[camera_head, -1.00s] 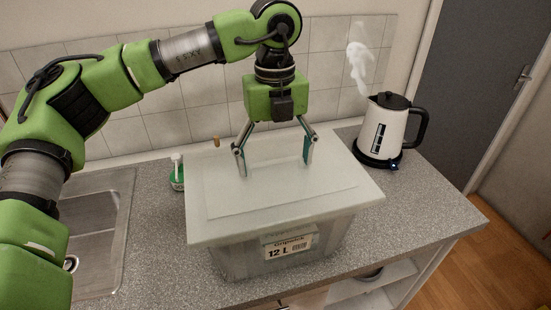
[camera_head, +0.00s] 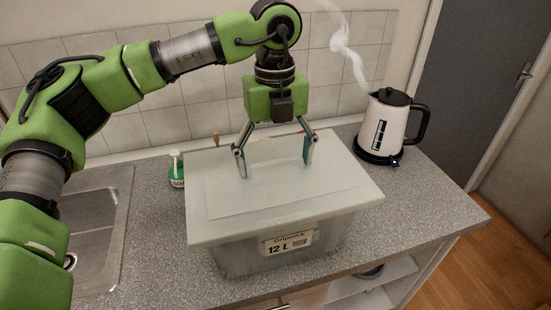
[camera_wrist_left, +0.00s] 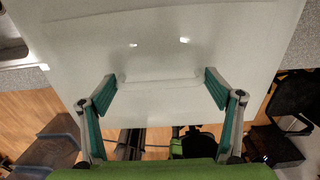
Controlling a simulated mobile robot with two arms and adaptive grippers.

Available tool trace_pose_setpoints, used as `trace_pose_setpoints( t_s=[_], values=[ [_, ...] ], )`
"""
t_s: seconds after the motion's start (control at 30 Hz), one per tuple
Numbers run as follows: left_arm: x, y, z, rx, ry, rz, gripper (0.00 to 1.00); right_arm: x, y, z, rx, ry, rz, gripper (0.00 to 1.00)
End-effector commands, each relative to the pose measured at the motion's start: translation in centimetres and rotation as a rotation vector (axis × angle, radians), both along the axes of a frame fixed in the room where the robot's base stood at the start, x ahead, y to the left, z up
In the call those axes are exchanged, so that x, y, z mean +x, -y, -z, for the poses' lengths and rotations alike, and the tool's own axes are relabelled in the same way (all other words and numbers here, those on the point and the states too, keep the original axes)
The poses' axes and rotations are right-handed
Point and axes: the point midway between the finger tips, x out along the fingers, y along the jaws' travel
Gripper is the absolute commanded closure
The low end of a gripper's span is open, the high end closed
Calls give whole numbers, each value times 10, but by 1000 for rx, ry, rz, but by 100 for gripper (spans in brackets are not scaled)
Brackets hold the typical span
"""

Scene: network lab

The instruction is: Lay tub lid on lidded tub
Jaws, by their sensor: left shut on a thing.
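The tub lid (camera_head: 285,203) is a pale, translucent rectangular panel lying over the top of the lidded tub (camera_head: 238,257). The tub is clear, with a "12 L" label on its front wall. The lid hides the tub's rim, so I cannot tell whether a small gap remains between them. My left gripper (camera_head: 274,172) is shut on the lid, fingers pointing down on either side of its raised middle part. In the left wrist view, the fingers (camera_wrist_left: 160,90) flank a raised ridge on the lid (camera_wrist_left: 160,50). My right gripper is out of view.
A steaming white kettle (camera_head: 385,125) stands on its base to the right. A green soap bottle (camera_head: 177,180) stands close behind the lid's left side, and a wooden handle tip (camera_head: 216,139) shows behind the lid. A sink (camera_head: 95,235) is at the left. The counter's right end (camera_head: 440,205) is clear.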

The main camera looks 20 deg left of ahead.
Motion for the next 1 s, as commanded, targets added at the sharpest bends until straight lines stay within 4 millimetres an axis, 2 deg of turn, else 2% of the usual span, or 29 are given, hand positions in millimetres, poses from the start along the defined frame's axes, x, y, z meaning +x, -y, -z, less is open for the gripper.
trace_pose_setpoints(
  t_s=[0.37, 0.4, 0.43, 0.77, 0.87, 1.0],
  values=[
    [0, 0, 6, -1, 1, 0, 43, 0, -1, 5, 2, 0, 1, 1],
    [0, 0, 5, -1, 1, 0, 7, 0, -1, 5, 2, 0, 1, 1],
    [0, 0, 5, -1, 1, 0, 0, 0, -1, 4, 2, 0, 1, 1],
    [0, 0, 4, 0, 0, 0, 0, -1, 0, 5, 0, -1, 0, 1],
    [1, 0, -5, 0, 1, -1, 0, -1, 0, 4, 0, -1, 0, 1],
    [1, 1, -31, -2, 4, -1, 0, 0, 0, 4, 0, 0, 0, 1]
  ],
)
